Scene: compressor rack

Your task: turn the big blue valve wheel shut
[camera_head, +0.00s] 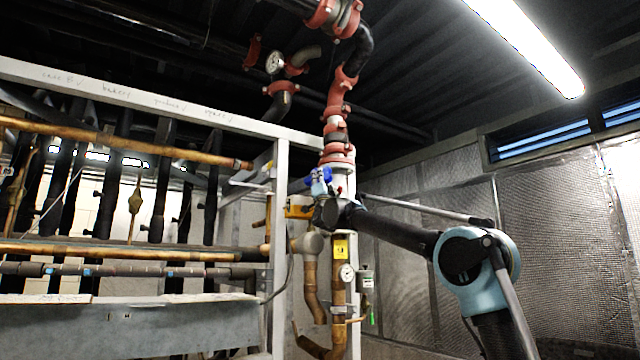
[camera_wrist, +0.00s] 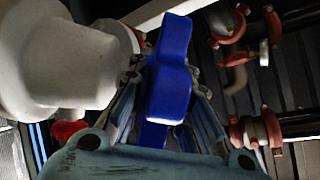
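The blue valve wheel (camera_head: 319,174) is small in the head view, on the vertical pipe below the red couplings, partly covered by my gripper. In the wrist view a thick blue part of the wheel (camera_wrist: 170,70) stands between the fingers, and a lower blue piece shows behind it. My gripper (camera_wrist: 167,72) has its fingers drawn in against both sides of this part, and it looks shut on it. In the head view my gripper (camera_head: 319,187) is at the wheel, with my arm reaching in from the lower right. Much of the wheel is hidden.
A white, rounded pipe body (camera_wrist: 65,60) is close on the left of my gripper in the wrist view. Red-coupled pipes (camera_head: 338,100) rise above the wheel. A yellow tag (camera_head: 341,249) and a gauge (camera_head: 347,273) are below. The pipe rack's steel post (camera_head: 281,240) stands left.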

